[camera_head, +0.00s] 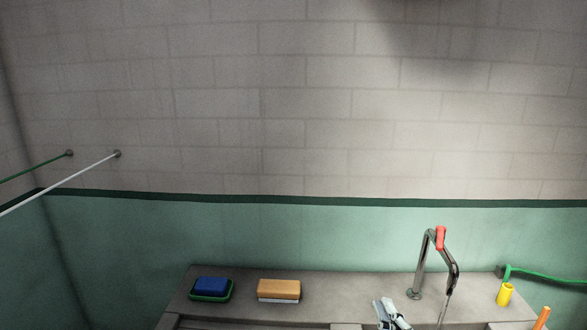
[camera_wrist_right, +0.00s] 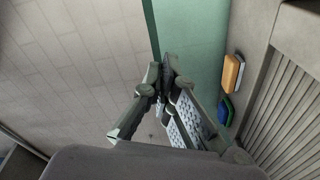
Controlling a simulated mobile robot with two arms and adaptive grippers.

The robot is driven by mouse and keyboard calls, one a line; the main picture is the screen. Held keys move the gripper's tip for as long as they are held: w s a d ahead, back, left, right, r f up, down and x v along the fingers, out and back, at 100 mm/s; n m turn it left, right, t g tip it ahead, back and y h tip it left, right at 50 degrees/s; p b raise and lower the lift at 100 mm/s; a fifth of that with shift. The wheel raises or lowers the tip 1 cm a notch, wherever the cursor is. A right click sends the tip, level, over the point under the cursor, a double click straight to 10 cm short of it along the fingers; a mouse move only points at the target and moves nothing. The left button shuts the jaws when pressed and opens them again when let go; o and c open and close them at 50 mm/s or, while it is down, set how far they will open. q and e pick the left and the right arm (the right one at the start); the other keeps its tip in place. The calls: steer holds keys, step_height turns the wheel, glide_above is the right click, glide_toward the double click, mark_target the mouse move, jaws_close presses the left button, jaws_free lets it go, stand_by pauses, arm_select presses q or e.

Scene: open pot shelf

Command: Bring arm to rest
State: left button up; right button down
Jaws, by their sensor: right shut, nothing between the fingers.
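My right gripper (camera_head: 388,306) shows at the bottom edge of the head view, in front of the counter and left of the tap. Only its grey fingers are in frame there. In the right wrist view its fingers (camera_wrist_right: 167,68) come together at the tips, shut with nothing between them. The rest of the right arm is hidden in the head view. My left gripper is in neither view.
The grey counter (camera_head: 345,284) runs along the green wall. A blue sponge in a green dish (camera_head: 211,288), an orange-and-white sponge (camera_head: 279,290), a chrome tap (camera_head: 420,268) with a red part and a yellow cup (camera_head: 505,294) stand on it. The counter's middle is clear.

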steer(key=s+d+f+m+g, duration=0.1)
steer(key=s+f+m+g, duration=0.1)
steer(key=f, duration=0.3)
steer(key=s+d+f+m+g+h, duration=0.1)
steer(key=s+f+m+g, duration=0.2)
steer(key=s+f, duration=0.2)
steer(key=s+d+f+m+g, duration=0.1)
steer(key=s+f+m+g, duration=0.1)
steer(key=s+f, duration=0.2)
step_height(320, 180, down, 2)
steer(key=shift+d+m+g+h, duration=0.15)
steer(key=shift+m+g+h, duration=0.15)
steer(key=shift+h, duration=0.1)
steer(key=s+f+m+g, duration=0.2)
steer(key=s+f+g, duration=0.15)
steer(key=s, duration=0.45)
steer(key=s+f+m+g, duration=0.3)
steer(key=s+f, duration=0.2)
steer(key=s, duration=0.3)
step_height(320, 180, down, 26)
steer(key=g, duration=0.1)
steer(key=s+d+f+g, duration=0.1)
steer(key=s+d+f, duration=0.1)
steer(key=s+f, duration=1.4)
steer(key=shift+s+d+n+y, duration=0.3)
steer(key=shift+s+n, duration=0.1)
steer(key=shift+s, duration=0.2)
